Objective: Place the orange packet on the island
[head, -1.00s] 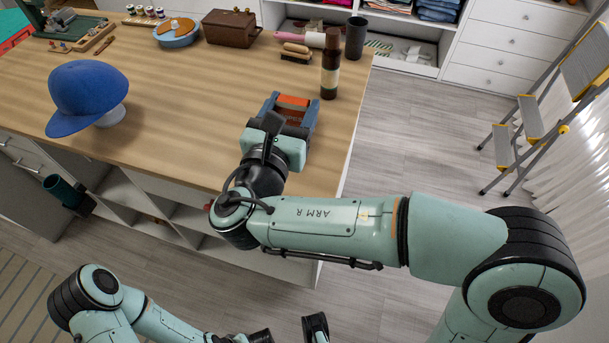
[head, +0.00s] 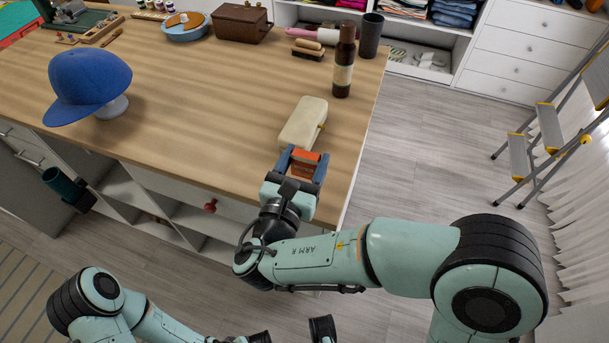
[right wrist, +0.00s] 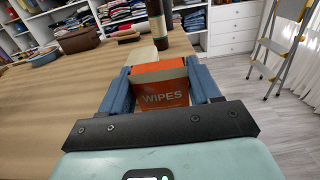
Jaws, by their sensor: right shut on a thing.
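The orange packet (head: 304,164), marked WIPES, is held between the two blue fingers of my right gripper (head: 303,166). It also shows upright between the fingers in the right wrist view (right wrist: 160,88). My right gripper is shut on it near the front right edge of the wooden-topped island (head: 200,120). I cannot tell whether the packet's underside touches the top. My left arm is low in the head view, and dark parts at the bottom edge look like my left gripper, cut off by the frame, so its jaws cannot be read.
A cream block-shaped object (head: 304,122) lies just beyond the packet. A blue cap (head: 88,85) is at left. The middle of the top is clear.

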